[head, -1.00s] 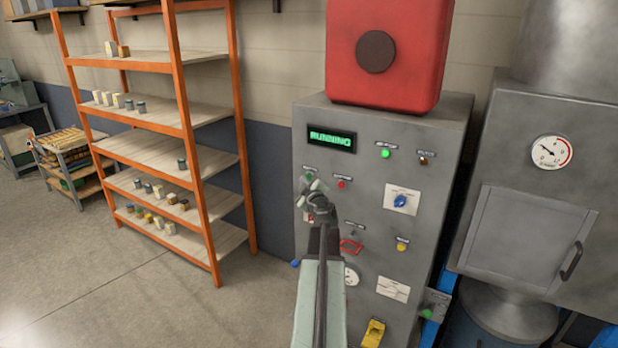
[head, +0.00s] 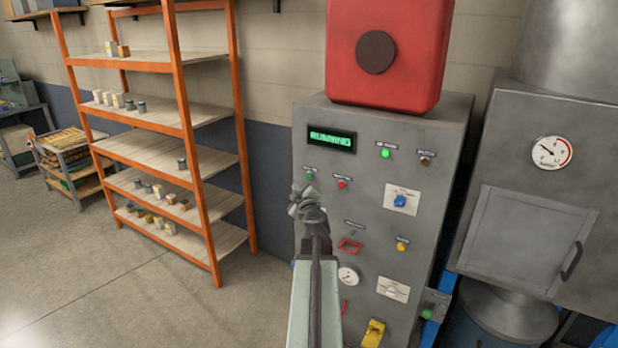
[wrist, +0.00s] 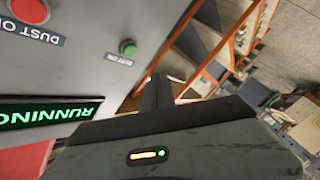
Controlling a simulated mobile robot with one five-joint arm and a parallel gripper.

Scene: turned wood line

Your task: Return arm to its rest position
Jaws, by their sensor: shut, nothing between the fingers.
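My arm reaches up from the bottom of the head view in front of a grey control cabinet (head: 375,120). My gripper (head: 297,193) is at the cabinet's left edge, just below a green button (head: 309,175). Its fingers look shut and empty; they also show in the wrist view (wrist: 156,92). There, the green button (wrist: 128,47), labelled "DUST ON", is beyond the fingers and to their left, apart from them. A red button (wrist: 30,10) is at the top left. The display (head: 331,139) is lit green and reads "RUNNING"; it is upside down in the wrist view.
An orange shelf rack (head: 190,150) with small blocks stands left, with open floor (head: 110,280) before it. A red box (head: 385,50) sits on the cabinet. A grey machine with a gauge (head: 552,152) stands right. A blue knob (head: 400,200) is on the cabinet's front.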

